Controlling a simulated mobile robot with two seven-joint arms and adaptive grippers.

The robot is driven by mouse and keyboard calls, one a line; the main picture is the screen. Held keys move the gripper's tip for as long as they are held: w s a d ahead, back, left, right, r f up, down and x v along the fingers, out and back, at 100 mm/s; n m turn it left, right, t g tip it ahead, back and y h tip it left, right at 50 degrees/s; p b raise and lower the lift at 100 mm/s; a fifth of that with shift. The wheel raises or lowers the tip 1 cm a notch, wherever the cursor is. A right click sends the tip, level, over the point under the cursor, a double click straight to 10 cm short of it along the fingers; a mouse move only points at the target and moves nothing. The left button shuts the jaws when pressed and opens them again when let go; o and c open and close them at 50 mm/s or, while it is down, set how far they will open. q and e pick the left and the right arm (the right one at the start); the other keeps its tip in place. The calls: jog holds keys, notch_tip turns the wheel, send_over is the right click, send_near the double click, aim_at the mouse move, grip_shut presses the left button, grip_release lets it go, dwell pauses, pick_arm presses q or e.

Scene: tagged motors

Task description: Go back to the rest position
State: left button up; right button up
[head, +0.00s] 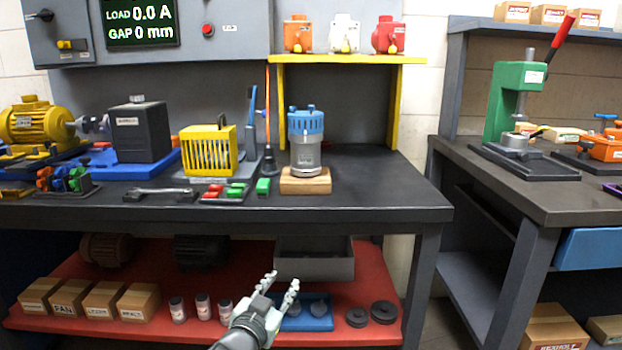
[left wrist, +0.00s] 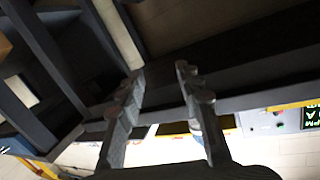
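My left gripper (head: 280,286) shows low in the middle of the head view, in front of the workbench's red lower shelf. Its two fingers are spread apart with nothing between them. The left wrist view shows the same gripper (left wrist: 160,75) with its fingers apart and empty, the bench frame beyond them. My right gripper is in neither view. On the dark workbench (head: 380,200), a grey motor with a blue top (head: 306,145) stands upright on a wooden block (head: 305,181). My left gripper is well below the bench top and apart from it.
The red shelf (head: 60,290) holds cartons, jars, a grey bin (head: 314,262) and a blue tray (head: 305,323). A yellow motor (head: 35,125), a yellow cage (head: 208,150) and small red and green parts are on the bench. A second bench with a green press (head: 507,95) stands right.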

pick_arm(q)
jog(key=s+a+f+n+g+y, duration=0.1)
jog(key=s+a+f+g, duration=0.1)
jog(key=s+a+f, duration=0.4)
jog(key=s+a+f+n+g+y, duration=0.1)
jog(key=s+a+f+g+y, duration=0.15)
jog(key=s+f, duration=0.45)
jog(key=s+a+f+n+g+y, duration=0.1)
jog(key=s+a+f+g, duration=0.2)
jog(key=f, duration=0.6)
jog(key=s+a+f+g, duration=0.2)
jog(key=s+a+f, duration=0.2)
jog(key=s, duration=0.6)
jog(key=s+a+f+n+g+y, duration=0.1)
jog(key=s+a+f+g, duration=0.2)
jog(key=s+f, duration=0.3)
jog(key=s+a, duration=0.1)
jog(key=s, duration=0.4)
jog(key=shift+s+a+f, duration=0.25)
jog(key=shift+a, duration=0.05)
jog(key=shift+g, duration=0.25)
